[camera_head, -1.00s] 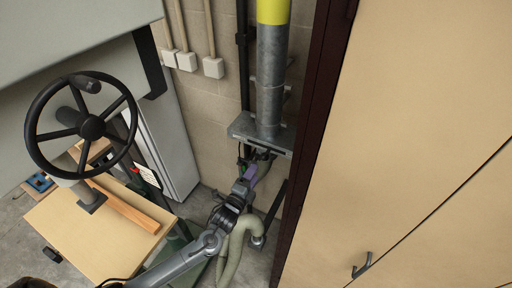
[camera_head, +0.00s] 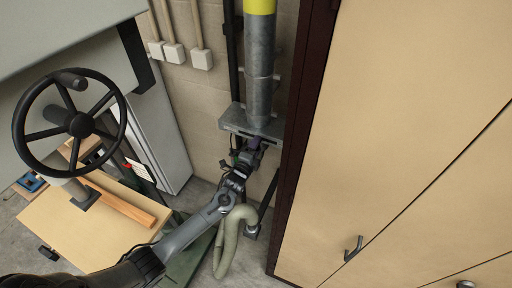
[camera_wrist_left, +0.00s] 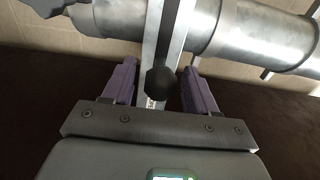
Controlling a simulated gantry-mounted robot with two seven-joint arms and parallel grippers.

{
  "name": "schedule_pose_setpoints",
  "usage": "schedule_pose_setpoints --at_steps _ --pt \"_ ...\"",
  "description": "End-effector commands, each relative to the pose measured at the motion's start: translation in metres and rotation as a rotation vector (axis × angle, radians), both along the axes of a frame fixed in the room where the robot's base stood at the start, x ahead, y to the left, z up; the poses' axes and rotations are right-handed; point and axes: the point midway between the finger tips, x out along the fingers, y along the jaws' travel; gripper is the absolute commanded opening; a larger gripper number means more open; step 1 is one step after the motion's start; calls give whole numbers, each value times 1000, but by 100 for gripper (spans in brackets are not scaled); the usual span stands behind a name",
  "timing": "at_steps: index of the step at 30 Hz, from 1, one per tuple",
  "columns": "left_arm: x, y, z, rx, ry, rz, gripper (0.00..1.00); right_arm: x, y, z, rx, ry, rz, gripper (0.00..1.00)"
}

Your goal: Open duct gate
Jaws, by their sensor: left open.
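The grey metal duct (camera_head: 259,72) runs down the wall to the duct gate (camera_head: 238,122), a flat metal housing around it. My left gripper (camera_head: 252,144) is at the gate's front underside in the head view. In the left wrist view, the purple fingers of my left gripper (camera_wrist_left: 160,88) are open, one on each side of a black round knob (camera_wrist_left: 160,82). The knob is at the near end of the gate's flat metal strip (camera_wrist_left: 172,45). A gap shows on both sides of the knob. The right gripper is not in view.
A dark cabinet edge (camera_head: 297,130) and tan cabinet doors (camera_head: 400,120) stand close to the right. A pale green hose (camera_head: 229,248) hangs below the gate. A black handwheel (camera_head: 75,122) and a wooden table (camera_head: 85,235) are at left.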

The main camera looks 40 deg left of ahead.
Motion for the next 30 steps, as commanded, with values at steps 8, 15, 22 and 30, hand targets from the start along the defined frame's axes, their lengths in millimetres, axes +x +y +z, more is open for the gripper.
schedule_pose_setpoints --at_steps 8,15,22,30 --pt "1 0 0 -1 -1 0 58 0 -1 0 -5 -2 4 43" --pt "1 0 0 0 0 0 22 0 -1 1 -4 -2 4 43" --pt "1 0 0 0 0 0 0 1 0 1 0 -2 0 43" --pt "6 -19 0 -2 -1 -2 0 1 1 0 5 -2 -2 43"
